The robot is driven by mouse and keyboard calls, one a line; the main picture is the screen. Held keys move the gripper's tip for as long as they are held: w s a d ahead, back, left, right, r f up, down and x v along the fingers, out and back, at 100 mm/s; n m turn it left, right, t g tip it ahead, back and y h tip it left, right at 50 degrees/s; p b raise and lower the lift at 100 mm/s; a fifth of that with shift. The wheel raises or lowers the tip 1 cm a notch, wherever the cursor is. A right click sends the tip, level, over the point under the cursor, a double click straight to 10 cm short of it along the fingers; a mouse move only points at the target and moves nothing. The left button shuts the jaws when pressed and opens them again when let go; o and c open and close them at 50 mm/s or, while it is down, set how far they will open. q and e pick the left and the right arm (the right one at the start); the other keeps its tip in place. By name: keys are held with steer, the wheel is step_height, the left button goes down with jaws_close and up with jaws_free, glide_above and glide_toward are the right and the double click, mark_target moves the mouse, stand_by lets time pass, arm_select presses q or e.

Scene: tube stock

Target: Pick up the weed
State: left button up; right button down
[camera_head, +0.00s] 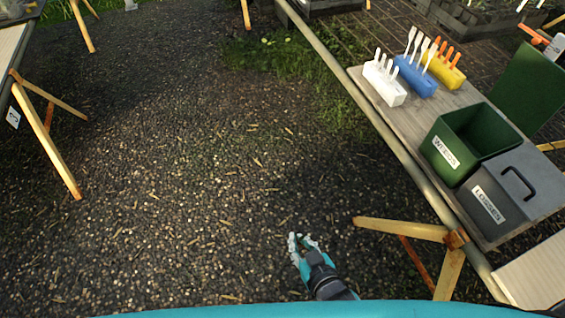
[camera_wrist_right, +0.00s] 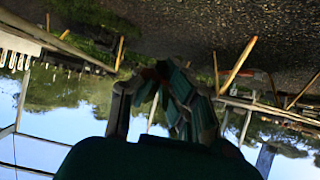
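No single weed stands out as the one to pick. Low green plants (camera_head: 285,60) grow at the edge of the gravel, at the top middle of the head view. A green bin labelled WEEDS (camera_head: 447,160) stands on the bench (camera_head: 425,112) at the right. My right gripper (camera_head: 303,240) is low in the middle of the head view, over the gravel and left of the bench. Its fingers look apart with nothing seen between them. The right wrist view shows the gripper (camera_wrist_right: 157,82) from behind, dark. My left gripper is not in view.
A grey lidded box labelled LOSSES (camera_head: 487,202) stands beside the green bin. White (camera_head: 385,88), blue (camera_head: 415,80) and yellow (camera_head: 443,70) label holders stand farther along the bench. A wooden trestle leg (camera_head: 400,228) is right of my gripper. The gravel (camera_head: 180,180) is open.

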step_height(320, 180, up, 14)
steer(key=w+t+p, duration=0.1)
steer(key=t, duration=0.1)
steer(key=shift+w+m, duration=0.2)
steer(key=shift+m, duration=0.1)
steer(key=shift+d+f, duration=0.1)
steer(key=w+r+p+x, duration=0.1)
steer(key=r+p+x, duration=0.1)
steer(key=x, duration=0.9)
steer(key=shift+w+a+r+p, duration=0.2)
steer(key=shift+w+a+p, duration=0.15)
steer(key=shift+p, duration=0.45)
